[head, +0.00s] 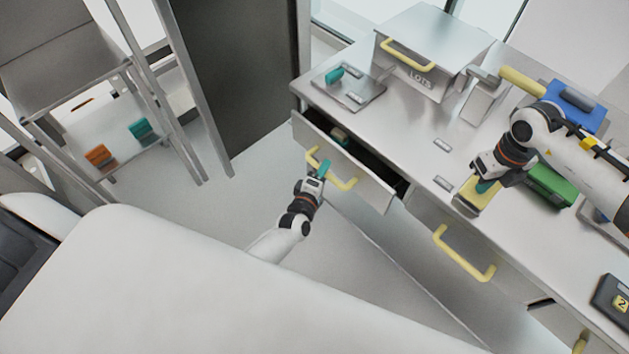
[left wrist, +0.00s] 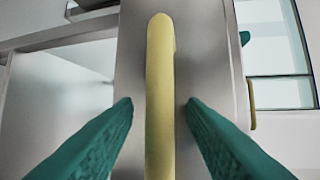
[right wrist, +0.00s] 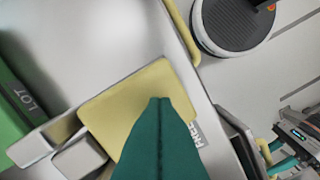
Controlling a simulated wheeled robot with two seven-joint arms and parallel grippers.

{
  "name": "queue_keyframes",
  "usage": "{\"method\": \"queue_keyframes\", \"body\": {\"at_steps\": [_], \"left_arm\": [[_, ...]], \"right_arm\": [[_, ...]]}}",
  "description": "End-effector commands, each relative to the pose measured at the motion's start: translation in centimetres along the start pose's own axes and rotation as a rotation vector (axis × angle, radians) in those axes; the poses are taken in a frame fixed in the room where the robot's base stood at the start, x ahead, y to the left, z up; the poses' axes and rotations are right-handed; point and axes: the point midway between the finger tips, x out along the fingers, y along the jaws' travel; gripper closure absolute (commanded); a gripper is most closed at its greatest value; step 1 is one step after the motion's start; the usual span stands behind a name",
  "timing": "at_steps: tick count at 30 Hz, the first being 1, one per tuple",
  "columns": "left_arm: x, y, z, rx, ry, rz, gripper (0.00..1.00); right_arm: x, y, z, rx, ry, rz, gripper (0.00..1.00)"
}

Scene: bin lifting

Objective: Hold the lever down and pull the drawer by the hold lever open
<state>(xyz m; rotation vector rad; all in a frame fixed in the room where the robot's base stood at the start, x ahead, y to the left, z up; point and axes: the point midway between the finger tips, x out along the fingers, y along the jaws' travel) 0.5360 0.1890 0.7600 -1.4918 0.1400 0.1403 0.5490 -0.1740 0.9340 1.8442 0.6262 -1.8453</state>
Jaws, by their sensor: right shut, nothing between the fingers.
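The yellow lever pad (head: 467,203) is at the counter's front edge and shows large in the right wrist view (right wrist: 120,100). My right gripper (head: 485,187) is shut and empty, its teal fingertips (right wrist: 160,102) over the pad and seemingly touching it. The drawer (head: 370,187) on the left stands partly open, with a small teal-and-tan object (head: 340,135) inside. Its yellow handle (head: 345,185) runs between the teal fingers of my left gripper (head: 322,168). In the left wrist view the fingers are spread, with gaps on both sides of the handle (left wrist: 160,90).
Another drawer with a yellow handle (head: 462,256) is to the right. A metal box (head: 425,50), a raised yellow lever (head: 522,82), a green box (head: 550,185) and a blue box (head: 575,105) are on the counter. A rack (head: 110,120) stands left; floor between is clear.

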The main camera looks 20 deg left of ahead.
Motion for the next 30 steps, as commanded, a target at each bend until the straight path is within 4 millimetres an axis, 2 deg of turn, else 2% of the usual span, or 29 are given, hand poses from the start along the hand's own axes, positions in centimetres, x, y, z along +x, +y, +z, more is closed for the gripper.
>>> {"method": "queue_keyframes", "body": {"at_steps": [9,15,21,30], "left_arm": [[-6.5,0.2,0.0,0.000,0.000,0.004,0.62],[-9.8,0.1,0.1,0.001,0.000,0.003,0.62],[-11.1,0.1,0.0,0.000,0.000,0.002,0.62],[-11.1,0.0,0.0,0.001,0.000,0.001,0.62]], "right_arm": [[0.1,0.0,0.0,0.000,-0.001,0.000,1.00],[0.1,0.0,0.0,0.000,-0.001,0.000,1.00],[0.1,0.0,0.1,0.001,-0.001,0.000,1.00],[0.1,0.0,0.1,0.001,-0.001,0.000,1.00]]}}
